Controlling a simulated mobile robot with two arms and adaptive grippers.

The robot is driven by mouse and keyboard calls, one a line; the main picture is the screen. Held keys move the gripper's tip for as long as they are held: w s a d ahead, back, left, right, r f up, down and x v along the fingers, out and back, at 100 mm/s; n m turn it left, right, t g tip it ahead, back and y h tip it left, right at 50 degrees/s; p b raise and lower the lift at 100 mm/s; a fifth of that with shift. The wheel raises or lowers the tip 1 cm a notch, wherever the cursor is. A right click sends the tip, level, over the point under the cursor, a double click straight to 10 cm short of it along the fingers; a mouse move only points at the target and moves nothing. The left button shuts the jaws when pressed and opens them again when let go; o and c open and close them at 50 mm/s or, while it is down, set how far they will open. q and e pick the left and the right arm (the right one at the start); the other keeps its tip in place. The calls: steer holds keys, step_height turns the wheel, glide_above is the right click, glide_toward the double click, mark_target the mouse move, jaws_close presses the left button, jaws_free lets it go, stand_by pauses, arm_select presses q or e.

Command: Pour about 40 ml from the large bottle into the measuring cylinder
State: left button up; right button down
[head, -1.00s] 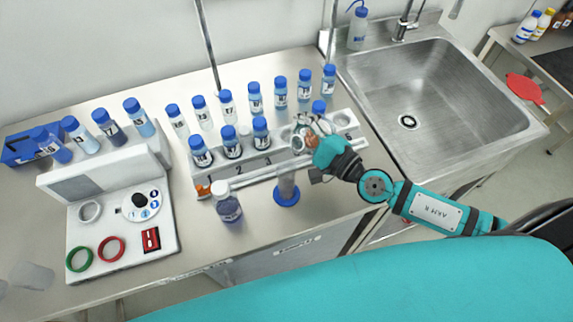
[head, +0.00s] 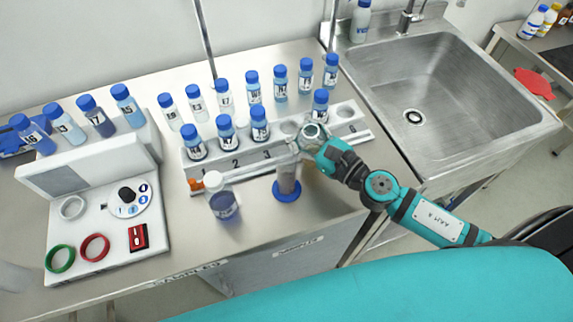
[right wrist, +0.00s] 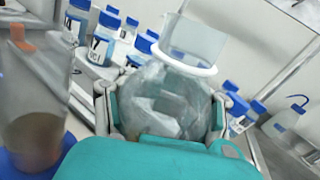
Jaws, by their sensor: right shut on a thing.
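My right gripper (head: 312,146) is shut on a clear bottle (right wrist: 160,100), just right of the measuring cylinder's top. The bottle is see-through, with a white ring (right wrist: 190,63) round its neck. I cannot tell how much liquid it holds or whether it is the large bottle. The measuring cylinder (head: 286,178) stands upright on a blue base at the front of the counter. It shows large at the left of the right wrist view (right wrist: 35,110), with some dark content low down. Another bottle (head: 223,203), with a whitish cap and blue liquid, stands left of it. My left gripper is out of view.
A numbered rack (head: 210,172) with several blue-capped bottles is behind the cylinder. More bottles stand behind it. A white device (head: 100,225) with coloured rings is on the left. A steel sink (head: 440,100) is on the right. The counter front has little free room.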

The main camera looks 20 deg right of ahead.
steer(key=shift+w+d+f+m, duration=0.1)
steer(key=shift+d+f+m, duration=0.05)
steer(key=shift+m, duration=0.35)
steer(key=shift+d+m, duration=0.15)
steer(key=shift+m, duration=0.45)
steer(key=shift+w+f, duration=0.1)
stand_by(1.9)
